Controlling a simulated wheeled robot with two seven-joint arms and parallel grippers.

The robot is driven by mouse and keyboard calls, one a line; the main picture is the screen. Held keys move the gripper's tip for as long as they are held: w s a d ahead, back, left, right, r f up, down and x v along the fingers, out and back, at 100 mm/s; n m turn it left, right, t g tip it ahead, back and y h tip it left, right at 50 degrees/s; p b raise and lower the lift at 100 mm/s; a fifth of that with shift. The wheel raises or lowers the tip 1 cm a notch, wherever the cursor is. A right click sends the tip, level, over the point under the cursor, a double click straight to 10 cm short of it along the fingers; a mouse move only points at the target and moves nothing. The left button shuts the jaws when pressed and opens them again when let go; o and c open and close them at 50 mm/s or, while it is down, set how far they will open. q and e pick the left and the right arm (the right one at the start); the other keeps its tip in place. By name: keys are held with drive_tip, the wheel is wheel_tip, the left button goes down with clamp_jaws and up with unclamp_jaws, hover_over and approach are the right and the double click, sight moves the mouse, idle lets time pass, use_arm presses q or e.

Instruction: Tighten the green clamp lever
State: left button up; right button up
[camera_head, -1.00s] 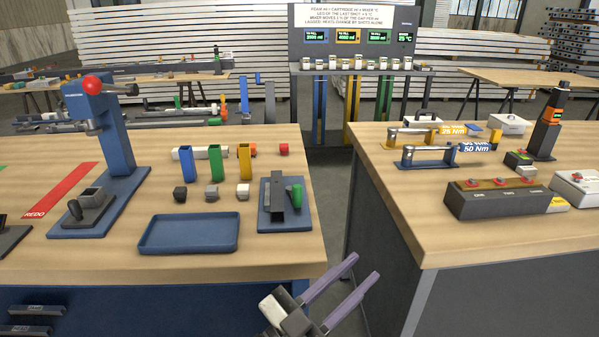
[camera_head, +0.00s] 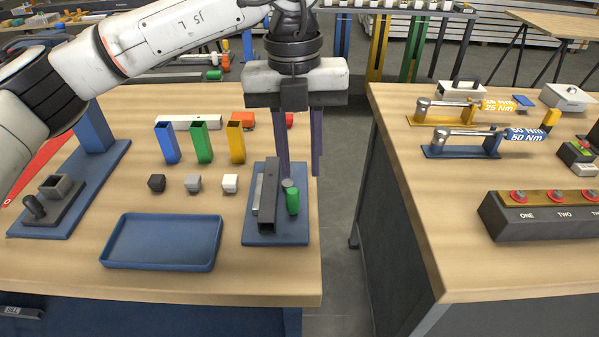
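The green clamp lever (camera_head: 292,201) stands at the right side of a dark metal clamp block (camera_head: 268,195). The block is fixed on a blue base plate (camera_head: 262,238) near the right edge of the left workbench. My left gripper (camera_head: 300,172) points down from above, with its two purple fingers spread and nothing between them. Its fingertips are above and behind the lever in the picture, one to each side of it; I see no contact. My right gripper is not in view.
A blue tray (camera_head: 163,262) lies left of the clamp. Small cubes (camera_head: 193,183) and upright blue, green and yellow tubes (camera_head: 202,144) stand behind it. A gap separates this bench from the right bench (camera_head: 450,265), which holds torque wrenches (camera_head: 463,145) and a button box (camera_head: 535,217).

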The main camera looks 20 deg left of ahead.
sight(292, 190)
use_arm(q)
drive_tip(key=shift+w+a+r+y, duration=0.15)
drive_tip(key=shift+w+a+r, duration=0.05)
drive_tip(key=shift+a, duration=0.2)
drive_tip(key=shift+w+a+r+y, duration=0.15)
drive_tip(key=shift+w+a+r, duration=0.05)
drive_tip(key=shift+a, duration=0.15)
drive_tip(key=shift+w+a+f, duration=0.1)
drive_tip(key=shift+a+f, duration=0.05)
drive_tip(key=shift+f, duration=0.05)
wheel_tip(292, 190, down, 10)
drive_tip(key=shift+r+p, duration=0.25)
drive_tip(key=shift+p, duration=0.4)
clamp_jaws()
